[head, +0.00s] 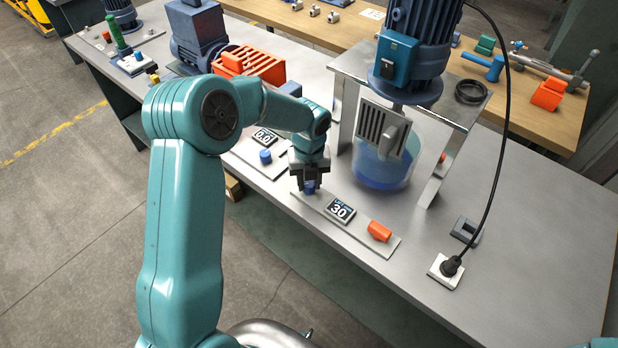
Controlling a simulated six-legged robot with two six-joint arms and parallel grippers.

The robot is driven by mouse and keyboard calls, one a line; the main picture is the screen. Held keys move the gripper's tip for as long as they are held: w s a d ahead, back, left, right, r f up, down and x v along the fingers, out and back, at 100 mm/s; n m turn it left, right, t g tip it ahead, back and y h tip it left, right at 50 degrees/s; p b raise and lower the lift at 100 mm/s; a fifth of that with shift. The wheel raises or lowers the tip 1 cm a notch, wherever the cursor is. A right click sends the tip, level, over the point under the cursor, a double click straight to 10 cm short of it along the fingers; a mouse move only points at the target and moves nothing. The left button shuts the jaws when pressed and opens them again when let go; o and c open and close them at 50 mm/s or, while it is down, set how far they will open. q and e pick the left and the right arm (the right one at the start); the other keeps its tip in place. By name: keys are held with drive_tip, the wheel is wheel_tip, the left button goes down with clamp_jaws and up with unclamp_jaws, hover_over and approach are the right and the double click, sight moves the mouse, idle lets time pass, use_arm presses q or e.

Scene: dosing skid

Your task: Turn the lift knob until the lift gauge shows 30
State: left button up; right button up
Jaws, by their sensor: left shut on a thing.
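The lift knob (310,186) is a small blue knob at the left end of a flat panel (362,238) on the bench. My left gripper (309,184) points down over it and is shut on it, hiding most of it. The lift gauge (340,209), a small dark display right of the knob, shows 30. Of my right arm only a teal bit shows at the bottom right corner; its gripper is out of view.
An orange part (379,231) sits on the same panel. A second panel holds a blue knob (265,156) and a gauge (263,136) reading 0.0. A blue motor (415,45) stands above a clear vessel (384,168). A black cable hangs to a socket (446,272).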

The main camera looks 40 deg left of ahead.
sight(309, 183)
use_arm(q)
drive_tip(key=shift+w+a+r+m, duration=0.1)
drive_tip(key=shift+w+r+m, duration=0.1)
drive_tip(key=shift+r+m, duration=0.1)
idle(0.4)
drive_tip(key=o, duration=1)
drive_tip(key=shift+f, duration=0.1)
drive_tip(key=shift+o, duration=0.2)
drive_tip(key=shift+s, duration=0.15)
drive_tip(key=shift+f, duration=0.1)
wheel_tip(309, 183, up, 16)
drive_tip(key=shift+r+b, duration=0.2)
drive_tip(key=shift+b, duration=0.15)
drive_tip(key=shift+s, duration=0.1)
